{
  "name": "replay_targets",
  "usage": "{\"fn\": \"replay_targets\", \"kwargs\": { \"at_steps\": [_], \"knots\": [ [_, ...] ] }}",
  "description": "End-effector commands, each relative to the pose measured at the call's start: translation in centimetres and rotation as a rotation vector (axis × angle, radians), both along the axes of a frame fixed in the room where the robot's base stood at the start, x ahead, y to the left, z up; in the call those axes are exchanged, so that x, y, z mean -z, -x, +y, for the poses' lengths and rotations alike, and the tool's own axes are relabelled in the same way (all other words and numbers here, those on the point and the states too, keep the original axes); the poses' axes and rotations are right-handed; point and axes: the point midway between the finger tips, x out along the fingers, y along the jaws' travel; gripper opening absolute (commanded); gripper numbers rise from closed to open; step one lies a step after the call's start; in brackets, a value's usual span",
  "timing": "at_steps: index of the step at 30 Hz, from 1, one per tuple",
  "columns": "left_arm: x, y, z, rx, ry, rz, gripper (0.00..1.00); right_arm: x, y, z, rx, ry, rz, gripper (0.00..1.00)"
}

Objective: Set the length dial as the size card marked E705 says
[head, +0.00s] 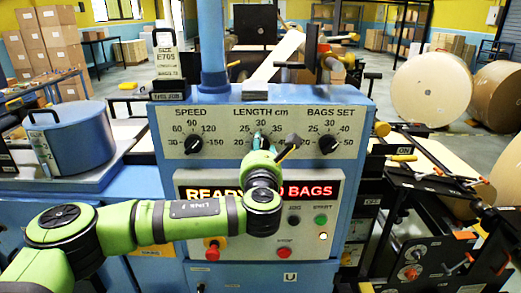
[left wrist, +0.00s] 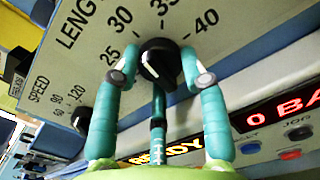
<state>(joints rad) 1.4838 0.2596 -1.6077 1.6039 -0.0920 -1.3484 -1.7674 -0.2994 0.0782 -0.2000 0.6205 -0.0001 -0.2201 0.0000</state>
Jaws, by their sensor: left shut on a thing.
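The length dial (left wrist: 158,62) is a black knob with a white mark, under the words LENGTH cm on the panel. My left gripper (left wrist: 160,77) is shut on it, its teal fingers on either side of the knob. In the head view my left gripper (head: 263,141) covers most of the dial and part of its scale. I cannot tell which number the white mark points to. The size card (head: 166,62) marked E705 stands at the panel's upper left; its smaller lines are too small to read. My right gripper is not in view.
The speed dial (head: 194,144) and bags set dial (head: 328,144) flank the length dial. Below, the lit display (head: 323,189) partly reads READY and BAGS, with buttons under it. A blue pot (head: 70,140) stands left. Large paper rolls (head: 432,88) lie at the right.

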Motion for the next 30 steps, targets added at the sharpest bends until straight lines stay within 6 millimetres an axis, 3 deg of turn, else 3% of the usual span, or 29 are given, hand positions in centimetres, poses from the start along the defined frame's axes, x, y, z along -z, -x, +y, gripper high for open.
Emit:
{"fn": "replay_targets", "kwargs": {
  "at_steps": [1, 14, 15, 16, 30],
  "knots": [
    [-1.08, -0.13, 0.09, -0.003, 0.005, -0.02, 0.1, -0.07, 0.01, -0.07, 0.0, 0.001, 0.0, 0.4],
    [-1.08, -0.14, 0.11, -0.003, 0.005, -0.02, 0.1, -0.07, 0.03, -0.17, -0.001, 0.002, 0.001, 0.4],
    [-1.07, -0.14, 0.12, -0.003, 0.005, -0.02, 0.51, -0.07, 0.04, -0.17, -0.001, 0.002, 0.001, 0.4],
    [-1.07, -0.13, 0.11, -0.003, 0.005, -0.02, 0.63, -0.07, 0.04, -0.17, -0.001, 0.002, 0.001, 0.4],
    [-0.41, 0.7, -0.07, 0.002, 0.002, -0.009, 0.66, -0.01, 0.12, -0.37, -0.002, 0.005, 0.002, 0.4]
  ]
}}
